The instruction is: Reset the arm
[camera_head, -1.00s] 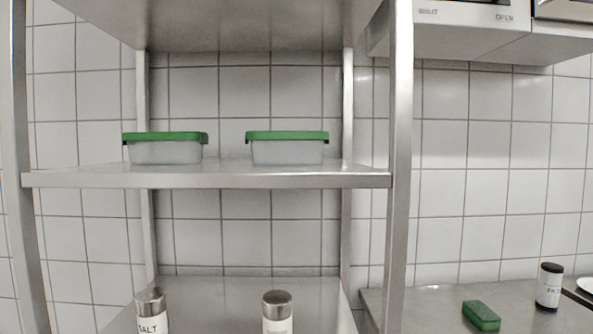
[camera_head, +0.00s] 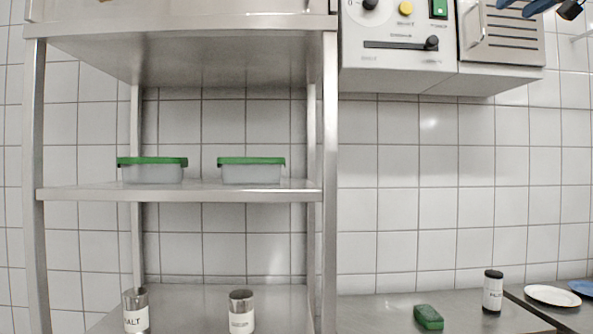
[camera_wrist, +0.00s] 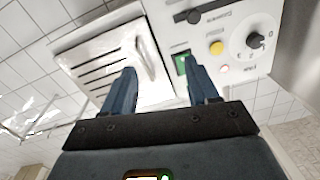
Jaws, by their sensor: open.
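My gripper shows in the wrist view (camera_wrist: 163,88) with its two blue fingers spread apart and nothing between them. Beyond the fingers are the vented cover and the control panel of a wall-mounted machine. In the head view the blue fingers (camera_head: 530,6) just enter at the top right corner, in front of the machine's upper right part. The rest of the arm is out of the head view.
A steel shelf rack (camera_head: 180,194) stands at left with two green-lidded containers (camera_head: 153,172) (camera_head: 251,172). Two shakers (camera_head: 136,311) (camera_head: 241,312) stand below. The machine (camera_head: 400,45) hangs at upper right. Below it are a green sponge (camera_head: 428,317), a dark-capped shaker (camera_head: 492,291) and plates (camera_head: 552,295).

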